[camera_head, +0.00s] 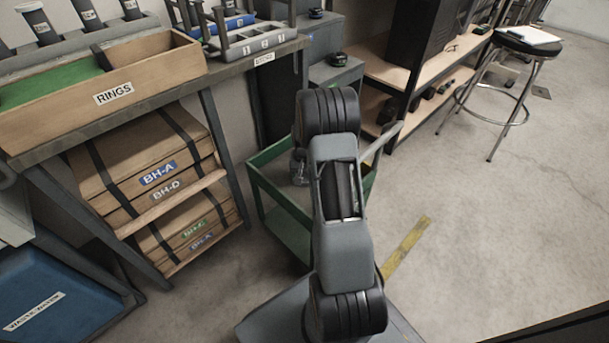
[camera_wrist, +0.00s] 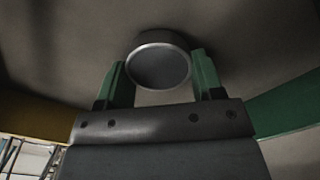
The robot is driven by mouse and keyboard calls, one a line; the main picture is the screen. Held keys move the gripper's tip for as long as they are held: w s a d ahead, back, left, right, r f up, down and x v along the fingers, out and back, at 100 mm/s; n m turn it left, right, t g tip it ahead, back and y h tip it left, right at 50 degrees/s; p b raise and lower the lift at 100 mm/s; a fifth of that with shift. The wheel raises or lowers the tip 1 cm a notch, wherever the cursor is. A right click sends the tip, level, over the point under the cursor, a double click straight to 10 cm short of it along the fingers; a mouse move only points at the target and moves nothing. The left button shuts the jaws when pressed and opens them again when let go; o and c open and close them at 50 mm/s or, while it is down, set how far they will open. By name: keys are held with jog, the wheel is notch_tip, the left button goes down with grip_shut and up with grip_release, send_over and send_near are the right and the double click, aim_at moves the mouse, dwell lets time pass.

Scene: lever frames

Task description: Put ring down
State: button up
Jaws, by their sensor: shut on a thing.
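In the wrist view my gripper (camera_wrist: 160,66) has two green fingers, one on each side of a round dark grey piece with a lighter rim, which I take to be the ring (camera_wrist: 160,70). The fingers are shut on it. Its face looks flat and dark, and I cannot make out a hole. A dull grey-brown surface fills the view behind it; how far away it is I cannot tell. In the head view my arm hides the gripper and the ring.
A green cart (camera_head: 274,204) stands behind my arm, partly hidden by it. A wooden box labelled RINGS (camera_head: 150,86) sits on the workbench at the left. A stool (camera_head: 525,45) stands at the back right.

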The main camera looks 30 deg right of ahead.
jog(key=o, duration=1)
jog(key=shift+f, duration=0.15)
jog(key=shift+o, duration=0.2)
notch_tip(320, 180, up, 12)
jog(key=p, duration=0.5)
jog(key=shift+r, duration=0.2)
notch_tip(320, 180, up, 13)
jog(key=n+p, duration=0.1)
jog(key=p, duration=0.7)
send_over(304, 175)
jog(key=s+a, duration=0.2)
jog(key=a, duration=0.3)
jog(key=s+a+r+n+t+p, duration=0.1)
jog(key=s+a+r+p, duration=0.25)
jog(key=r, duration=0.35)
jog(key=s+a+r+n+t+p, duration=0.1)
jog(key=s+a+r+p, duration=0.15)
jog(key=r+p, duration=0.4)
jog(key=s+a+r+n+p, duration=0.2)
jog(key=a+r+p, duration=0.15)
jog(key=r, duration=0.55)
jog(key=s+a+r+n+t+p, duration=0.1)
jog(key=s+a+r+n+p, duration=0.1)
jog(key=s+a+r+p, duration=0.4)
notch_tip(304, 175, up, 4)
jog(key=s+p, duration=0.2)
jog(key=shift+s+t, duration=0.3)
